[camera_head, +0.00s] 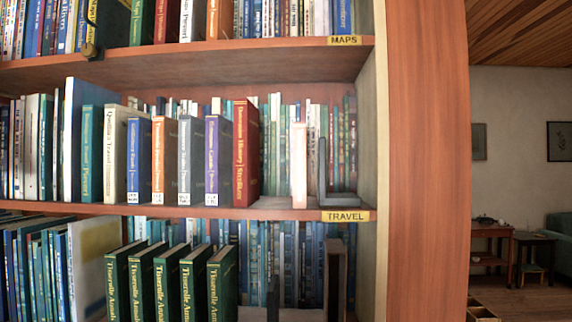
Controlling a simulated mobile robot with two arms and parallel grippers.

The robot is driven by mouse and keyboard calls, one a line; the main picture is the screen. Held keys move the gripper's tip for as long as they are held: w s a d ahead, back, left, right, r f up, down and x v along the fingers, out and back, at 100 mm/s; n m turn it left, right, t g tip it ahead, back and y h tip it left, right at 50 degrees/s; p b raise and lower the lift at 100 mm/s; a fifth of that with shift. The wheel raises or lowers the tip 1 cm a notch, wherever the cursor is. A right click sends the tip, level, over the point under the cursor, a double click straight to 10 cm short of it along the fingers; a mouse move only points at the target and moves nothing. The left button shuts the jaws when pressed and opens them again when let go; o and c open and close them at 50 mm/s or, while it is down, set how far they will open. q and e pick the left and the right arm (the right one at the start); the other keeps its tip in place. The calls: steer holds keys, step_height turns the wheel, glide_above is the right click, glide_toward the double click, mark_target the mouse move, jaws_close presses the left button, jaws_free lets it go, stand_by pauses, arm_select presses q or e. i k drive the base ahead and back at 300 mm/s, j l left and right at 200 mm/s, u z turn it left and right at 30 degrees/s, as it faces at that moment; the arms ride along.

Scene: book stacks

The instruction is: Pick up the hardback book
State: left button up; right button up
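Several upright hardback-looking books stand on the middle shelf, and I cannot tell which one the task names. A red book (245,150) with gold spine lettering stands at the right end of the front row. To its left are a purple book (212,160), a grey one (185,160), an orange one (158,160) and a blue one (133,160). A thin book or panel with a pale pinkish edge (299,165) stands apart to the right of the red book. Neither of my grippers is in view.
A grey bookend (324,175) stands near the shelf's right end, above the yellow TRAVEL label (345,216). A wooden side panel (425,150) bounds the right.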

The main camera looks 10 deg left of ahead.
mark_target(245, 138)
steer(key=l+u, duration=0.45)
steer(key=l, duration=0.25)
steer(key=l+u, duration=0.4)
steer(key=l, duration=0.3)
